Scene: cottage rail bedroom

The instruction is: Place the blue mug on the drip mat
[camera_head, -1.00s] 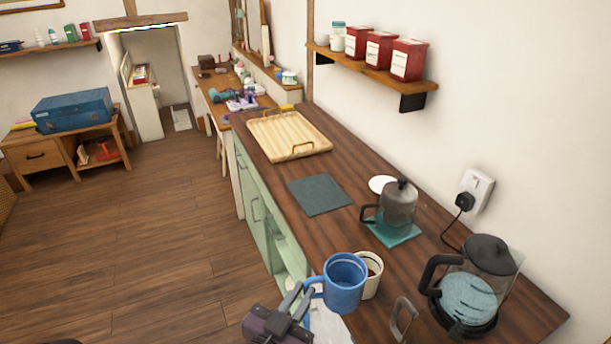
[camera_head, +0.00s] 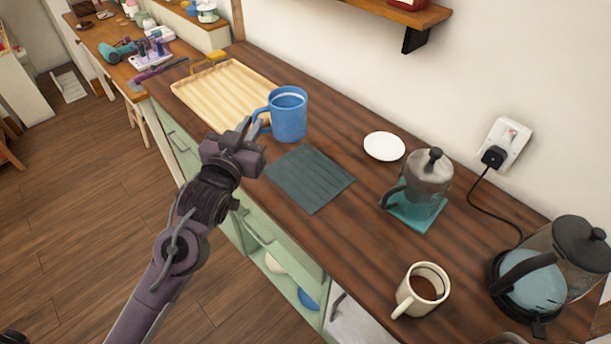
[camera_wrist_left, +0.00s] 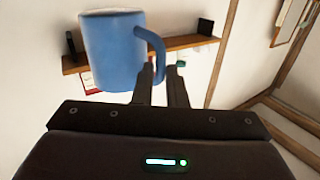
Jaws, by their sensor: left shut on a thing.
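The blue mug (camera_head: 289,116) is upright in the head view, over the counter between the wooden tray and the mat. My left gripper (camera_head: 254,130) is shut on its handle, on the mug's left side. In the left wrist view the mug (camera_wrist_left: 112,52) hangs by its handle between the fingertips (camera_wrist_left: 158,72). The dark grey-green ribbed drip mat (camera_head: 310,178) lies flat and bare on the counter, just below the mug in the picture. Whether the mug's base touches the counter I cannot tell. My right gripper is not in view.
A wooden tray (camera_head: 222,95) lies behind the mug. Counter around the drip mat is clear.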

